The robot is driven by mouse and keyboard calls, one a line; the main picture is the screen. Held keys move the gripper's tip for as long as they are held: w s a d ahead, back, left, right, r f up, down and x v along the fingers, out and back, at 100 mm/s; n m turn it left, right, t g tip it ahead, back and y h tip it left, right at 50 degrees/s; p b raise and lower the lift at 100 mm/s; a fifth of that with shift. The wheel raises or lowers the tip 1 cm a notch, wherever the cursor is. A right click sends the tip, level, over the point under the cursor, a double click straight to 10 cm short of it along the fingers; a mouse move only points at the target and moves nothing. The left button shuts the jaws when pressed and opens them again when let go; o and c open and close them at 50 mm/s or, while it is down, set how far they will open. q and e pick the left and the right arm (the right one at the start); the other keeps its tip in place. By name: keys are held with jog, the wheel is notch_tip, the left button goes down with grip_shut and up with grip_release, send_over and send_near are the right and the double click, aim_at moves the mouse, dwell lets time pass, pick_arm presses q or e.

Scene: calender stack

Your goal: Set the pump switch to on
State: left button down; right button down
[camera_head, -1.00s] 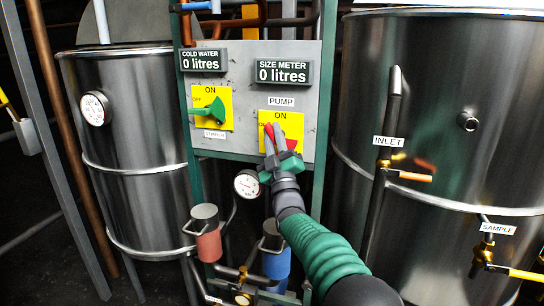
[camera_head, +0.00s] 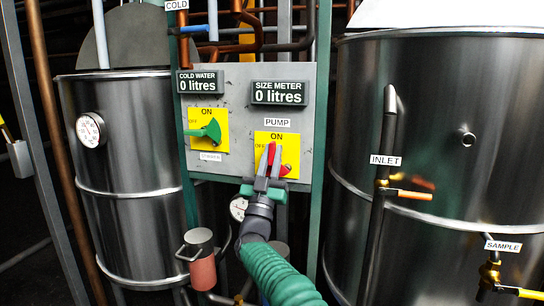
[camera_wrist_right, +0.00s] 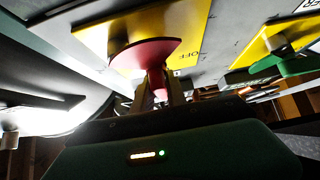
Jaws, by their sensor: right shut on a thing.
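The red pump switch (camera_head: 271,152) sits on a yellow plate (camera_head: 291,146) marked ON and OFF, below the PUMP label (camera_head: 277,122). Its visible handle points up toward ON. My right gripper (camera_head: 267,170) comes from below and is shut on the red handle; its fingers hide part of the switch. In the right wrist view the red switch (camera_wrist_right: 145,54) spreads in front of the fingers (camera_wrist_right: 158,95), with its stem between them. My left gripper is not in view.
A green switch (camera_head: 210,131) on another yellow plate is left of the pump switch. Two displays, COLD WATER (camera_head: 201,82) and SIZE METER (camera_head: 280,92), read 0 litres. Large steel tanks (camera_head: 125,180) (camera_head: 450,150) flank the panel. An inlet pipe (camera_head: 378,220) stands to the right.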

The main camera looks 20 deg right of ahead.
jog(key=shift+w+f, duration=0.1)
jog(key=shift+f, duration=0.15)
jog(key=c, duration=1.3)
grip_release()
jog(key=shift+c, duration=0.2)
jog(key=shift+r, duration=0.15)
jog(key=v, duration=1.7)
jog(key=shift+a, duration=0.1)
